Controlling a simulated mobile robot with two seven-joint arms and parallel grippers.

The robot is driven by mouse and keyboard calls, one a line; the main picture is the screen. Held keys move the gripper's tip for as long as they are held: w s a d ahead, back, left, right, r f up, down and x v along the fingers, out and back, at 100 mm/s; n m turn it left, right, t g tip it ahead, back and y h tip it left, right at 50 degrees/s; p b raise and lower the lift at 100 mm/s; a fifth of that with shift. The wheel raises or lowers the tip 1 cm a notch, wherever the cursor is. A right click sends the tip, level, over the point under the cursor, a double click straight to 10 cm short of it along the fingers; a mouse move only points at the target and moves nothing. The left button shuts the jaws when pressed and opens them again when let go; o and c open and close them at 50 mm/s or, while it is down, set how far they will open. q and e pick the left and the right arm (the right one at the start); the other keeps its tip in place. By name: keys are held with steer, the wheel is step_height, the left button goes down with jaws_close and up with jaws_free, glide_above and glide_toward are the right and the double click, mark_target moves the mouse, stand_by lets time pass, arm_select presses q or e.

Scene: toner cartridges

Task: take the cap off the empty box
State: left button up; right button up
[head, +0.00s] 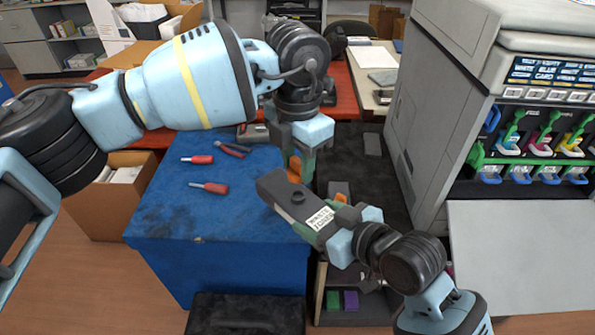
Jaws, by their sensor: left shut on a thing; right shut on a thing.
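The empty box (280,195) is a long dark grey box with a white "WASTE TONER" label. It is held tilted above the front right of the blue-topped bench. My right gripper (328,220) is shut on its right end, near the label. My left gripper (297,170) points down just above the box's far side, its fingers shut on what seems to be the cap. An orange piece shows at those fingers, but I cannot tell whether it is the cap or a finger pad. A round dark stub stands on the box's upper face.
A blue bench (200,240) holds two red screwdrivers (208,187) and red-handled pliers (232,149). A large grey printer (450,110) with coloured cartridge slots stands right. A cardboard box (110,205) is left. A shelf below holds green and purple blocks (350,300).

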mark_target(294, 193)
arm_select(q)
steer(key=shift+r, duration=0.2)
